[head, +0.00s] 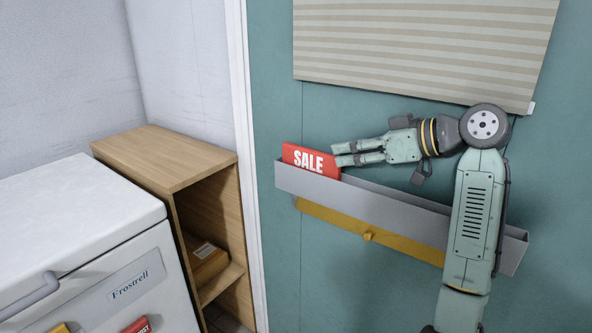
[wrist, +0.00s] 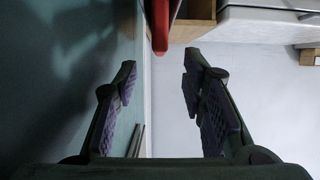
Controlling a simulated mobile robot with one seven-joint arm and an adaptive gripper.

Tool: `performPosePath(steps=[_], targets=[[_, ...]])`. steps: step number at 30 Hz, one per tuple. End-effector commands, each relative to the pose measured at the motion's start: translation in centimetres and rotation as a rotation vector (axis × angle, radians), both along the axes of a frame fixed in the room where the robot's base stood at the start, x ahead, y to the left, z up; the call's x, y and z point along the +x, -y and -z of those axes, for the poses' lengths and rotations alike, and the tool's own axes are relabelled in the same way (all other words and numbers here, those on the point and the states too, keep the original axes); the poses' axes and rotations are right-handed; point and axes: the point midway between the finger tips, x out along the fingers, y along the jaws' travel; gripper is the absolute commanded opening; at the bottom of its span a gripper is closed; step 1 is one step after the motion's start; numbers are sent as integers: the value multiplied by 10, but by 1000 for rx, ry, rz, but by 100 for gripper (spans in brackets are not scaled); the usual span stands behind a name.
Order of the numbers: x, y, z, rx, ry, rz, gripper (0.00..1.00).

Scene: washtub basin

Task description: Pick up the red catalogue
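The red catalogue (head: 309,160), marked SALE, stands in a grey wall pocket (head: 400,205) on the teal door, at the pocket's left end. Its lower part is hidden inside the pocket. My gripper (head: 337,155) reaches in from the right, with its fingertips close to the catalogue's right edge. In the wrist view the fingers (wrist: 160,62) are spread apart with nothing held between them. The catalogue (wrist: 160,25) shows edge-on there as a red strip, just beyond the fingertips and roughly in line with the gap. I cannot tell whether a fingertip touches it.
A striped blind (head: 420,45) hangs above the pocket, and a yellow bar with a knob (head: 368,236) runs below it. A wooden shelf unit (head: 165,157) holding a cardboard box (head: 205,262) and a white Frostrell freezer (head: 75,215) stand at left.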

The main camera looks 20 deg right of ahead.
Motion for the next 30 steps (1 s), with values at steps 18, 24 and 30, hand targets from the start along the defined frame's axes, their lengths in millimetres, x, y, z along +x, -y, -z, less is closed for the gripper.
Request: performPosePath(steps=[18,24,30], targets=[[58,-46,25,0,-2,-1,38],[74,-58,35,1,-1,-1,38],[76,-59,37,1,1,0,38]])
